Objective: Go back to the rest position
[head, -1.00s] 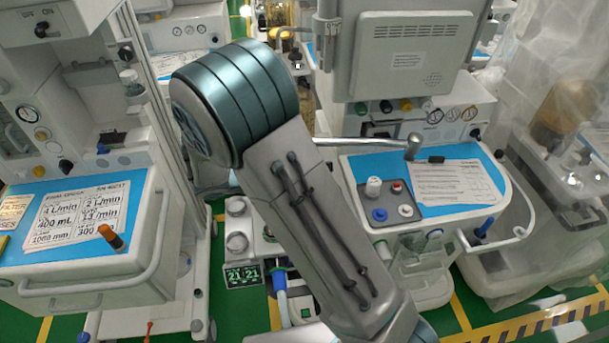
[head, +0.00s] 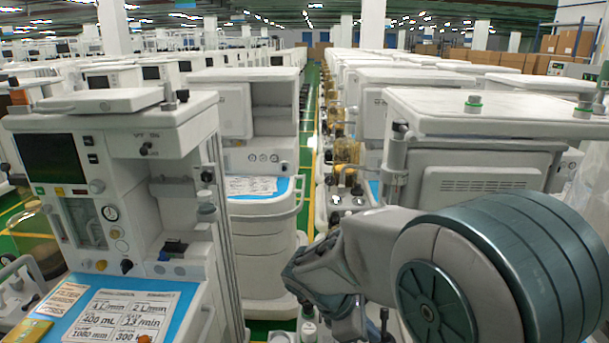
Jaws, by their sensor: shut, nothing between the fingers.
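My arm fills the lower right of the head view. A large dark-teal ringed joint is nearest the camera, and grey links run from it to the left and fold downward near the bottom middle. My gripper cannot be made out; the end of the arm is hidden or below the frame edge. Nothing held shows.
An anaesthesia cart (head: 150,140) with a blue worktop (head: 55,330) and printed sheets stands close at left. Another cart (head: 480,103) stands behind my arm at right. A narrow green aisle (head: 308,130) runs back between rows of carts.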

